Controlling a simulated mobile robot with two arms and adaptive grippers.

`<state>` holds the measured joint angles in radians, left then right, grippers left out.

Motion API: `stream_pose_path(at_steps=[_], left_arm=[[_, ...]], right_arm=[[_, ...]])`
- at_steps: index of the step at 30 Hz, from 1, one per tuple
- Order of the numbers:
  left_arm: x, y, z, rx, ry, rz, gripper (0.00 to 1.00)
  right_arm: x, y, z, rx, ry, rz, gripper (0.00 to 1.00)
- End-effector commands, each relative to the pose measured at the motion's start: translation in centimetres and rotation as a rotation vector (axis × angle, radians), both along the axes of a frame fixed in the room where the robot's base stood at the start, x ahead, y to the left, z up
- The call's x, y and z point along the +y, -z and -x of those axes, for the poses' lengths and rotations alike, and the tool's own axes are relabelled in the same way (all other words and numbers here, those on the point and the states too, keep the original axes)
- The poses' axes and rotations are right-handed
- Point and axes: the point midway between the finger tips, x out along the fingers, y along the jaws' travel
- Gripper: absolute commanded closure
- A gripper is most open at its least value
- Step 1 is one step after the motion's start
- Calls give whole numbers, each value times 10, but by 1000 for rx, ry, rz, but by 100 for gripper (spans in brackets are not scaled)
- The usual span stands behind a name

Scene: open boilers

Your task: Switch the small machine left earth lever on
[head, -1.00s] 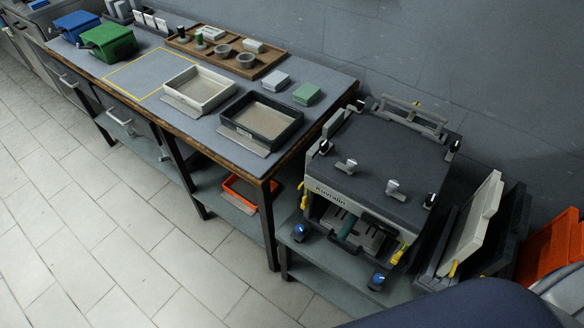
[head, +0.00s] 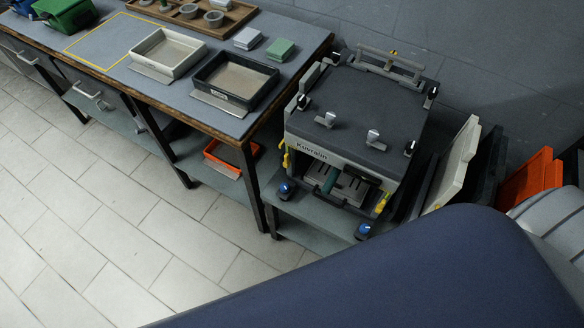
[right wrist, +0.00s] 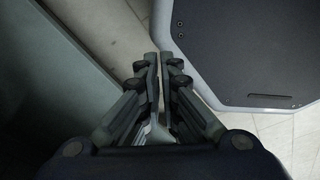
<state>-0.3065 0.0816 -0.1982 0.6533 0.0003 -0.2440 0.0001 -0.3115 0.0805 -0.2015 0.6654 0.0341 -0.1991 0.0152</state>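The small machine (head: 355,130) with "Kuvralin" on its front stands on a low shelf right of the bench in the head view. Small metal levers stand on its top, a left one (head: 325,119) and a right one (head: 372,137). A yellow lever (head: 285,158) shows on its left side and another yellow part (head: 382,203) at its lower right front. I cannot tell which is the left earth lever. My right gripper (right wrist: 159,57) shows in the right wrist view with its fingers together and nothing between them, away from the machine. My left gripper is not in view.
A bench (head: 105,74) with a white tray (head: 167,52) and a black tray (head: 235,80) stands left of the machine. Blue knobs (head: 286,188) sit at its front. Panels (head: 457,165) and an orange bin (head: 530,180) stand to its right. Tiled floor (head: 110,220) is open in front.

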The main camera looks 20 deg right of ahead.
Motion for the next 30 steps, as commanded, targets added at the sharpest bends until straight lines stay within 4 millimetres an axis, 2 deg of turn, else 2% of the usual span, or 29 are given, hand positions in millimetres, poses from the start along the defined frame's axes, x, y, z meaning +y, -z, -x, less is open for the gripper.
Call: stream_pose_path(at_steps=[1, 5, 11, 15, 21, 25, 30], left_arm=[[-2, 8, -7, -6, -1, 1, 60], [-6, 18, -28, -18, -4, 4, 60], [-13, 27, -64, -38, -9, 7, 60], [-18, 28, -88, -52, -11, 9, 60], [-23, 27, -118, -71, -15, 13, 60], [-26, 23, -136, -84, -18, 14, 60], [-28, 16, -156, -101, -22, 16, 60]], right_arm=[[7, 5, -14, -37, 29, -21, 100], [27, 3, -61, -170, 145, -101, 100], [57, -24, -142, -398, 364, -272, 100], [70, -56, -190, -544, 515, -406, 100], [79, -115, -246, -734, 729, -622, 100], [77, -158, -272, -842, 867, -776, 100], [67, -217, -294, -964, 1043, -992, 100]])
